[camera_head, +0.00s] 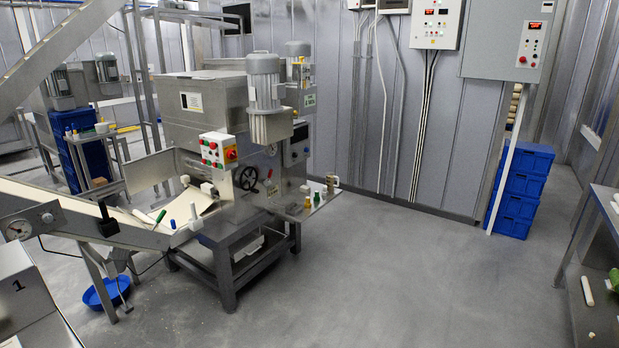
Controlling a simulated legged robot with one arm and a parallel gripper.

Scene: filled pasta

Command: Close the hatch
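A steel pasta machine (200,105) stands left of centre on a dark frame. I cannot tell for certain which part is the hatch. A flat steel panel (148,170) stands out from the machine's left side, beside the pale sheet feed. The machine's front carries a control box (218,150) with coloured buttons and a black handwheel (247,178). A grey motor (264,80) stands upright on its front. My gripper is not in view, so its state does not show.
A steel conveyor (80,212) slopes to the machine from the left. A blue basin (106,293) lies on the floor below. Blue crates (522,190) are stacked at the right wall. A steel table (603,222) stands at the right edge. The grey floor (400,275) between is clear.

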